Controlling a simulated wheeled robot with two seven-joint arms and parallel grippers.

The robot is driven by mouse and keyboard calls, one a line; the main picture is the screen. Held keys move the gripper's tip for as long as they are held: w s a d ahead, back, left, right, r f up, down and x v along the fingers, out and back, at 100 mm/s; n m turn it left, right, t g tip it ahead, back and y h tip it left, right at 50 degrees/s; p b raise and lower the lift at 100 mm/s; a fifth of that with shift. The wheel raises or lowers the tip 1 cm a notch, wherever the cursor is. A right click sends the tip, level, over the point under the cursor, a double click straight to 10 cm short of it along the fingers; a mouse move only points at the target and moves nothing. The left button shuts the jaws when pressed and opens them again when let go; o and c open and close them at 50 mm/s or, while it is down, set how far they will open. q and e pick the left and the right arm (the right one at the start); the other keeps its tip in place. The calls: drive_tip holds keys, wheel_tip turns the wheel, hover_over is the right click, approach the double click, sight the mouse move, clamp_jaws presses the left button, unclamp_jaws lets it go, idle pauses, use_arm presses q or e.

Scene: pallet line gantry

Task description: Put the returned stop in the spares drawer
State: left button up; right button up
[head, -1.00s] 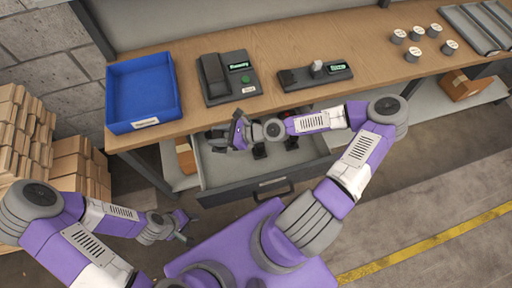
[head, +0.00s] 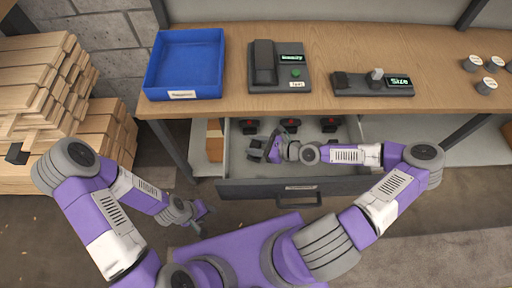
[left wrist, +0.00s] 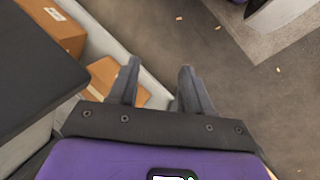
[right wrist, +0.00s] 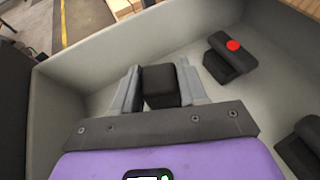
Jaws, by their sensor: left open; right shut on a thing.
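The spares drawer (head: 268,190) is pulled out under the bench, with a grey inside (right wrist: 85,65). My right gripper (head: 262,150) is inside its left part, shut on a dark block, the stop (right wrist: 160,87), which sits between the fingers (right wrist: 158,72). The stop looks low, close to the drawer floor; whether it touches is unclear. In the head view it is hard to tell from the gripper. Several dark stops with red marks stand in the drawer, such as one (right wrist: 231,56) beside my gripper. My left gripper (head: 203,210) is open and empty, left of the drawer front (left wrist: 158,75).
On the bench (head: 235,106) are a blue bin (head: 185,62), a dark device with a green button (head: 279,68), a second device with a lit display (head: 372,84) and several round pieces (head: 486,85). Stacked wood (head: 40,95) stands left. Cardboard boxes (left wrist: 55,28) lie under the bench.

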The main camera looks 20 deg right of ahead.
drive_tip(key=shift+f, duration=0.25)
drive_tip(key=shift+f, duration=0.15)
drive_tip(key=o, duration=1.2)
drive_tip(key=shift+s+d+r, duration=0.25)
drive_tip(key=shift+d+r, duration=0.1)
drive_tip(key=p+v, duration=0.3)
drive_tip(key=v, duration=0.8)
drive_tip(key=shift+s, duration=0.15)
